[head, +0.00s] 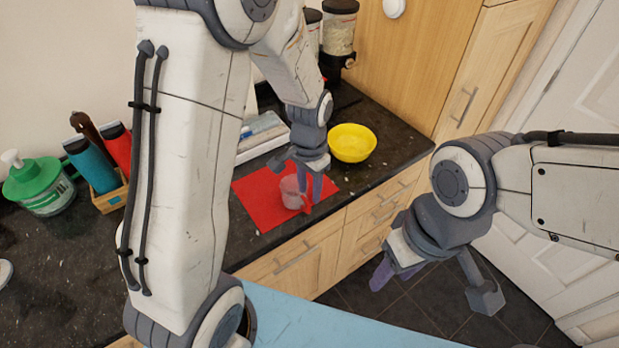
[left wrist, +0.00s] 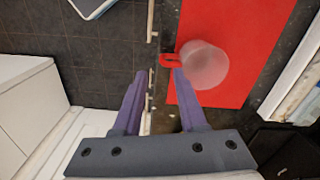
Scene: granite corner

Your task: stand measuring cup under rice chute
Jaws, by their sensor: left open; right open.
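The measuring cup (head: 291,192) is a translucent cup with a red handle, on a red mat (head: 254,208) on the dark counter. In the left wrist view the cup (left wrist: 205,66) sits right of my left gripper (left wrist: 159,73), its red handle just ahead of the right fingertip. My left gripper (head: 309,182) is open and partly covers the cup in the head view; I cannot tell whether it touches. The rice dispenser (head: 340,32), clear with pale grain and a dark chute base, stands at the back. My right gripper (head: 432,286) is open and empty over the floor.
A yellow bowl (head: 352,143) stands between the mat and the dispenser. A second dispenser (head: 312,32) is partly hidden by my left arm. Cabinet drawers (head: 296,258) lie below the counter edge.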

